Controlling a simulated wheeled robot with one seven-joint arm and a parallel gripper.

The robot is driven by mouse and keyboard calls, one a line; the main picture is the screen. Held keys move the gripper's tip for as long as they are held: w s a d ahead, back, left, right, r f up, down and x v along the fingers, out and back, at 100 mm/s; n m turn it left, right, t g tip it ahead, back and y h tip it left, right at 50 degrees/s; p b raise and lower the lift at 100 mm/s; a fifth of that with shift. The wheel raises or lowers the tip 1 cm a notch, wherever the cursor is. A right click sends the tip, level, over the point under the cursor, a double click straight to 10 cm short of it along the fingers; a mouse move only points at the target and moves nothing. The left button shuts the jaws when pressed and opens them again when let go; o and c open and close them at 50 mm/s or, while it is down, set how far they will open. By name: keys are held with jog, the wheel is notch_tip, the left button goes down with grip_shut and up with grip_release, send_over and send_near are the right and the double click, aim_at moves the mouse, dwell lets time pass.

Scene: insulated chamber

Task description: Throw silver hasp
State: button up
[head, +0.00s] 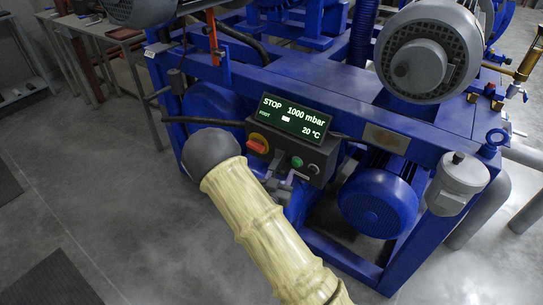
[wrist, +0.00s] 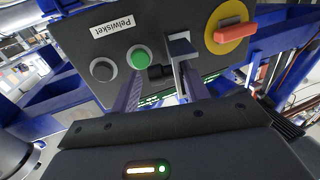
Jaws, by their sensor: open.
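The silver hasp (wrist: 181,47) is a small grey piece on the front of the dark control box (wrist: 150,35), between the green button and the red-and-yellow rotary switch. My gripper (wrist: 160,76) is open in front of the box. Its right finger reaches up close to the hasp's lower end; whether they touch I cannot tell. Its left finger is below the green button. In the head view my gripper (head: 279,184) is at the lower front of the control box (head: 314,155), and the hasp is too small to make out surely there.
The green button (wrist: 140,57), a grey button (wrist: 103,69) and the rotary switch (wrist: 232,33) sit close around. A display (head: 290,117) reading STOP, 1000 mbar and 20 °C tops the box. Blue frame beams (head: 350,112) and a blue motor (head: 380,205) flank it.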

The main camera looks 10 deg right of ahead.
jog(key=v, duration=1.5)
notch_tip(320, 180, up, 20)
jog(key=d+n+g+y+p, duration=0.1)
jog(key=g+y+p, duration=0.7)
jog(key=p, duration=0.9)
jog(key=shift+d+n+g+y+p, duration=0.3)
jog(key=shift+d+n+g+y, duration=0.1)
jog(key=shift+n+g, duration=0.15)
jog(key=shift+w, duration=0.1)
jog(key=shift+c, duration=0.3)
